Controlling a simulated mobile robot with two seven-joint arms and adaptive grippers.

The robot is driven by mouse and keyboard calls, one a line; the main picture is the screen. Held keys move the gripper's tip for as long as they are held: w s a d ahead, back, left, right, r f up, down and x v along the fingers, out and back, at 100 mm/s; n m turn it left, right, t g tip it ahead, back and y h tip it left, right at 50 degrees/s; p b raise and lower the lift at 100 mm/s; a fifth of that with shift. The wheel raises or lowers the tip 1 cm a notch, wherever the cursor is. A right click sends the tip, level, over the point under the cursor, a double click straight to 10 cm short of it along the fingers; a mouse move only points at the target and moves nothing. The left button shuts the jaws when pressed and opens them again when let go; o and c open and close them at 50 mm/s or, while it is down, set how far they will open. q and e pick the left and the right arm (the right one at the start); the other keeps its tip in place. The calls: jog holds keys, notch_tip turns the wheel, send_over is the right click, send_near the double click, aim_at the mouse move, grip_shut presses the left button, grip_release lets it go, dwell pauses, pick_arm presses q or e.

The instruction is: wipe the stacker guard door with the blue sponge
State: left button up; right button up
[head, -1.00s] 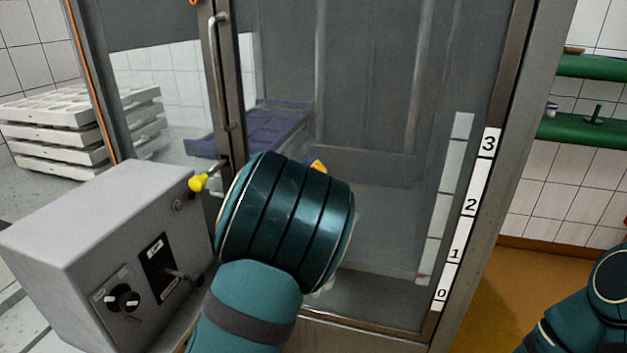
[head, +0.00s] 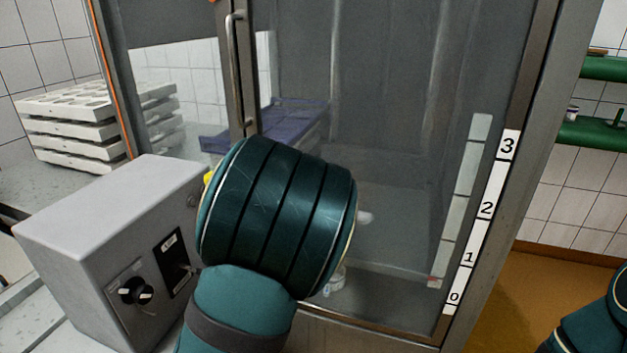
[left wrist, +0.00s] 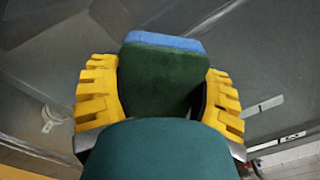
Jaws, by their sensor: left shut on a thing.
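The stacker guard door (head: 390,90) is a large grey see-through panel in a metal frame, with a bar handle (head: 234,60) at its left. It fills the middle of the head view and looks closed. My left forearm and wrist stand in front of its lower left part and hide my left gripper there. In the left wrist view my left gripper (left wrist: 160,95) has yellow ribbed fingers shut on the sponge (left wrist: 165,75), which shows a dark green face and a blue far edge. Whether the sponge touches the door cannot be told. My right gripper is out of view.
A grey control box (head: 110,230) with a knob and a switch stands close to the left of my left arm. White moulds (head: 75,125) are stacked behind it. A numbered strip (head: 485,220) runs along the door's right side. Green shelves (head: 600,130) hang at the right.

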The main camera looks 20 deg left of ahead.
pick_arm(q)
jog(key=shift+s, duration=0.6)
jog(key=s, duration=0.3)
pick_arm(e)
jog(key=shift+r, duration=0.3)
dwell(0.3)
